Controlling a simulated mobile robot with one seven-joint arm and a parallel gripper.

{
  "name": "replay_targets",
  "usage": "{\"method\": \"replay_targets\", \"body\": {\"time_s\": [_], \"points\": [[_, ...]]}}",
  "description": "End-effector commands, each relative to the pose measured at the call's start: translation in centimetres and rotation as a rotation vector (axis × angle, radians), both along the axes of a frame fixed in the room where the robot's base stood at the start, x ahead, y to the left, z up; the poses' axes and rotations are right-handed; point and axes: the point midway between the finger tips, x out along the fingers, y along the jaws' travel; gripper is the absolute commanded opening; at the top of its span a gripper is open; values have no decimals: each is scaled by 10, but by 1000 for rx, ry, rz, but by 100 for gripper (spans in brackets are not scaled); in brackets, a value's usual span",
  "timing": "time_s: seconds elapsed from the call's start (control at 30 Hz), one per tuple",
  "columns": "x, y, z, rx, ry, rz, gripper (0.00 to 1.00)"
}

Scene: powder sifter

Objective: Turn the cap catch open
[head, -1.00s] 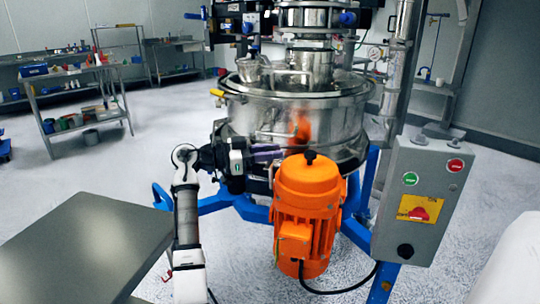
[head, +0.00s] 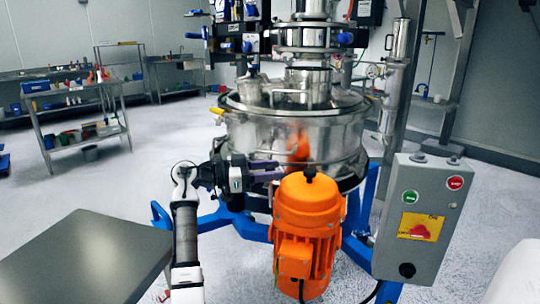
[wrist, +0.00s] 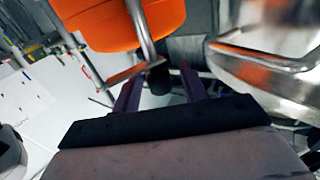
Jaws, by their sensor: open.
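My gripper (head: 272,168) is in front of the lower steel drum of the sifter (head: 285,128), just left of the orange motor (head: 308,212). Its purple fingers also show in the wrist view (wrist: 160,86), spread apart with nothing clearly held. A small dark knob-like part (wrist: 157,78) appears between or beyond the fingertips there. A bent metal bar (wrist: 143,38) passes close to the left finger; I cannot tell if they touch. I cannot single out the cap catch with certainty in either view. A yellow-ended lever (head: 217,111) sticks out at the drum's left rim.
A grey control box (head: 420,215) stands right of the motor. A grey table (head: 85,255) is at the front left. Blue frame legs (head: 250,228) stand under the drum. Clear floor lies at the left, before a shelf rack (head: 85,110).

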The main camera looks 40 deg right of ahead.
Motion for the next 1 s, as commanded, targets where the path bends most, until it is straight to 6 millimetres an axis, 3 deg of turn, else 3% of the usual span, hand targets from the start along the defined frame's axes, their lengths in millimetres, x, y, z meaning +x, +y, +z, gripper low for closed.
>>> {"method": "replay_targets", "body": {"time_s": [0.17, 0.7, 1.0], "points": [[0, 0, 23, -2, -4, -1, 43], [-1, -1, 154, -1, -3, -2, 43], [0, 0, 194, 0, -1, -1, 43]]}}
